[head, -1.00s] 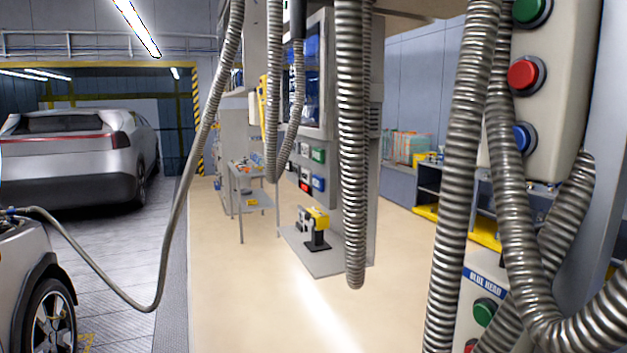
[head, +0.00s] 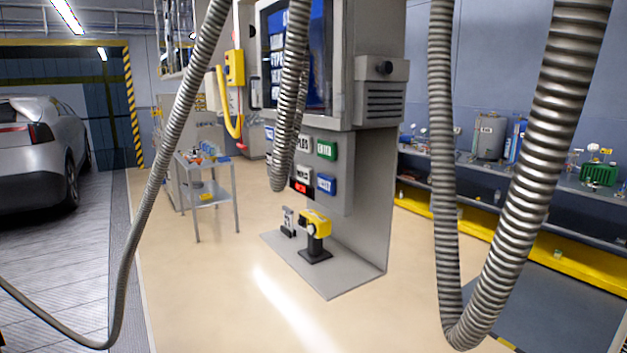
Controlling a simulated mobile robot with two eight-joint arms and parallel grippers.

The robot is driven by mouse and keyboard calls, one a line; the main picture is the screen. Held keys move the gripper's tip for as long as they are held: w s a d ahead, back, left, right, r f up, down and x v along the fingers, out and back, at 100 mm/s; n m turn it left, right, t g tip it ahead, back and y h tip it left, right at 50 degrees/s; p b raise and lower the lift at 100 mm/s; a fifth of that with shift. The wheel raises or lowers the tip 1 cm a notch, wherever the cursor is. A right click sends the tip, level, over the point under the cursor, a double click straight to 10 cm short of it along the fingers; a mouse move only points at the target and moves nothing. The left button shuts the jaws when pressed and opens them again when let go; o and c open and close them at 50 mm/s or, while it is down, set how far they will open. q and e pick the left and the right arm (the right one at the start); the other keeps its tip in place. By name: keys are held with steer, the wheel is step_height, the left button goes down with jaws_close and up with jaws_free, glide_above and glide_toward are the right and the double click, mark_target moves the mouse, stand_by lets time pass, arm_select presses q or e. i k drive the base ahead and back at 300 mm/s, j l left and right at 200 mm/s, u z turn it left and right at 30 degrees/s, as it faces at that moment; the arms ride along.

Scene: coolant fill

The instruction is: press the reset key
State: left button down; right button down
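A grey console (head: 372,190) stands ahead, with a blue screen (head: 318,60) partly behind a hanging hose. Below the screen is a key panel (head: 340,195) with several coloured keys. A green key (head: 326,150) is at the upper right and a blue key (head: 326,184) is below it. A white key (head: 303,174) and a red key (head: 300,188) are in the middle. The labels are too small to read surely, so I cannot tell which is the reset key. The hose hides part of the panel's left side. Neither of my grippers shows.
Ribbed metal hoses hang in front, one before the console (head: 292,100) and a looped one at right (head: 443,180). A yellow-headed device (head: 315,228) stands on the console's base plate (head: 335,280). A small cart (head: 208,198) is left. Floor before the console is clear.

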mark_target(327, 183)
steer(key=i+j, duration=0.2)
steer(key=i+j+z, duration=0.15)
steer(key=j, duration=0.25)
steer(key=i+j, duration=0.2)
steer(key=i+j+z, duration=0.1)
steer(key=j, duration=0.35)
steer(key=i, duration=0.05)
